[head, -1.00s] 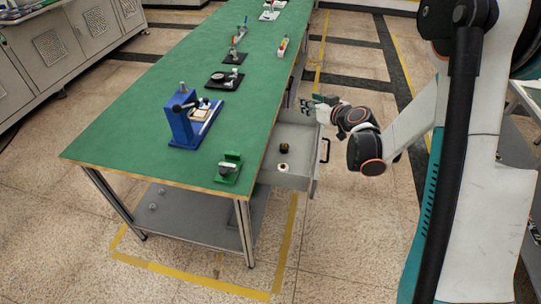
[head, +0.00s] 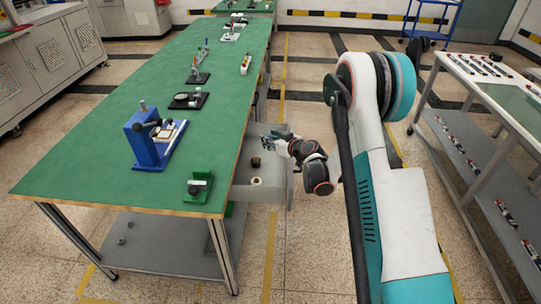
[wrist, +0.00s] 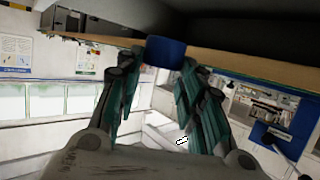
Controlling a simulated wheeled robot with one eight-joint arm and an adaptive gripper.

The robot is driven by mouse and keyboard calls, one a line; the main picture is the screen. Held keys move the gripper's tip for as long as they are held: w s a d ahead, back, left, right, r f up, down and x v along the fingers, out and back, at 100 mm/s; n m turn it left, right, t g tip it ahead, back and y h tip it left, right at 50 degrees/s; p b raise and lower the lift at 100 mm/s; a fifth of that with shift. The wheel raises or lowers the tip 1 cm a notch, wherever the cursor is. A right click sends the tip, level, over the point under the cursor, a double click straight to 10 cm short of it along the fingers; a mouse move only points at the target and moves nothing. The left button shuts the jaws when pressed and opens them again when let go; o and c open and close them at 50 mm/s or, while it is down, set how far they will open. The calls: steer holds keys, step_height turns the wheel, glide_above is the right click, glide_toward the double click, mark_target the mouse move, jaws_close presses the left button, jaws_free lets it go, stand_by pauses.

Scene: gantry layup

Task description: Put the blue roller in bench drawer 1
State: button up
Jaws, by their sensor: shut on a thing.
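The blue roller (wrist: 165,52) sits between the fingertips of my gripper (wrist: 160,70) in the wrist view, and the gripper is shut on it. In the head view my gripper (head: 279,138) is at the far end of an open grey drawer (head: 270,193) under the green bench. The blue roller cannot be made out there. The drawer holds a small dark round item (head: 256,162) and a white spool-like item (head: 257,181). I cannot tell whether the roller is inside the drawer's walls or above them.
The green-topped bench (head: 110,190) carries a blue press (head: 150,150), a green fixture (head: 200,185) and several other fixtures. A white rack (head: 455,150) with several small parts stands at the right. Floor between bench and rack is partly clear.

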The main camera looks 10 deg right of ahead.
step_height(320, 180, down, 6)
steer(key=shift+r+b, duration=0.15)
steer(key=shift+b, duration=0.75)
steer(key=shift+s+f, duration=0.1)
steer(key=shift+f, duration=0.45)
steer(key=o, duration=0.8)
steer(key=shift+f, duration=0.1)
steer(key=shift+s, duration=0.1)
